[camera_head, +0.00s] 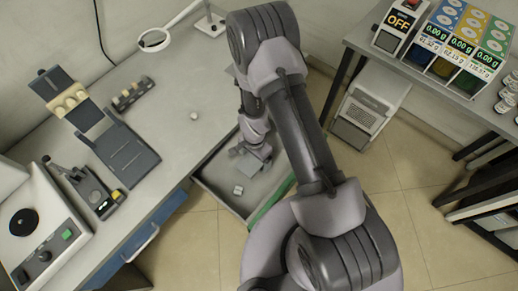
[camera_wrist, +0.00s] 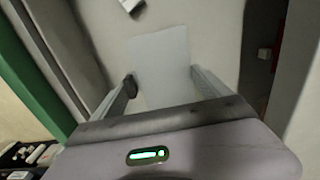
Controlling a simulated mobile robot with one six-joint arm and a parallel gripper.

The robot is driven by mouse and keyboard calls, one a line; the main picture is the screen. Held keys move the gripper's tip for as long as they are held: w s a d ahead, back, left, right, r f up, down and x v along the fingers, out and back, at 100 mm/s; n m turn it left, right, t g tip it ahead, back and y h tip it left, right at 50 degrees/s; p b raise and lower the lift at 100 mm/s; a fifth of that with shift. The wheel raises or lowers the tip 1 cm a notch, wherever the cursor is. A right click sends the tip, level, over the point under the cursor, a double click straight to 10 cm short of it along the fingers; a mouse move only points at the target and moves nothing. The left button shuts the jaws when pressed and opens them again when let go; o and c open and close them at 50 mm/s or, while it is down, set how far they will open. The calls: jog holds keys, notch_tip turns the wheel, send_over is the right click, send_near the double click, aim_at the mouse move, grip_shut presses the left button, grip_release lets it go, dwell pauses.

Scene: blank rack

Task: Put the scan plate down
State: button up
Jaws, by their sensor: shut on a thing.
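The scan plate (camera_wrist: 160,50) is a thin, flat, pale grey rectangle in the wrist view. My gripper (camera_wrist: 164,78) is shut on it, with one finger at each side edge. The plate reaches out past the fingertips over a pale surface. In the head view my gripper (camera_head: 253,154) is over a grey open tray or drawer (camera_head: 215,183) with a green edge.
A small white block (camera_head: 238,190) lies in the tray, also at the top of the wrist view (camera_wrist: 130,5). The bench (camera_head: 180,85) to the left holds a dark hinged device (camera_head: 118,148) and a small round white item (camera_head: 194,116). A white box (camera_head: 368,115) stands on the floor.

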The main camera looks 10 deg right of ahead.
jog(key=w+d, duration=0.3)
jog(key=w+d+b, duration=0.1)
jog(key=shift+w+d+f, duration=0.2)
jog(key=shift+w+f, duration=0.15)
jog(key=shift+f, duration=0.05)
jog(key=shift+d+f, duration=0.1)
jog(key=shift+f, duration=0.25)
jog(key=shift+f+b, duration=0.65)
jog(key=shift+f, duration=0.65)
jog(key=shift+f, duration=0.1)
